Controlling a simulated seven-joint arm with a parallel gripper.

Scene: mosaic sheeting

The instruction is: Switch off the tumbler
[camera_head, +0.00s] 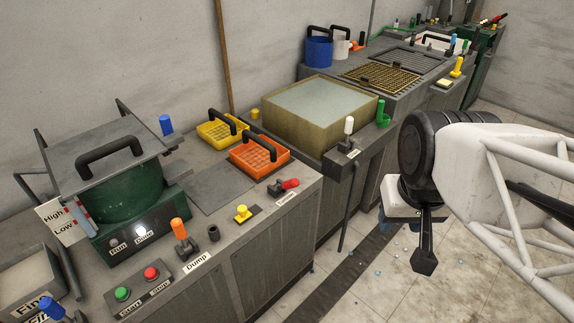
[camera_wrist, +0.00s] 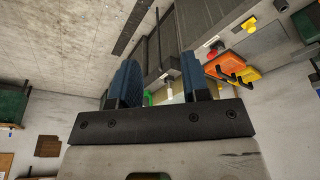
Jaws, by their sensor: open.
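The tumbler (camera_head: 125,190) is a green drum under a grey lid with a black handle, at the left of the bench in the head view. Its front has Run and Done lamps; the Done lamp glows white. A green Start button (camera_head: 122,293) and a red Stop button (camera_head: 151,273) sit in front of it. A red-knobbed lever (camera_head: 285,185) lies low beside a small label that I cannot read surely. An orange-knobbed lever (camera_head: 182,233) stands by the Dump label. My gripper (camera_head: 424,262) hangs over the floor, right of the bench. Its blue fingers (camera_wrist: 160,82) are apart and empty.
Yellow (camera_head: 222,131) and orange (camera_head: 259,157) baskets stand behind the levers. A water-filled tank (camera_head: 320,108) and a white-knobbed lever (camera_head: 348,130) stand on the adjoining bench. A blue-knobbed lever (camera_head: 55,309) is at bottom left. The floor between my arm and the bench is open.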

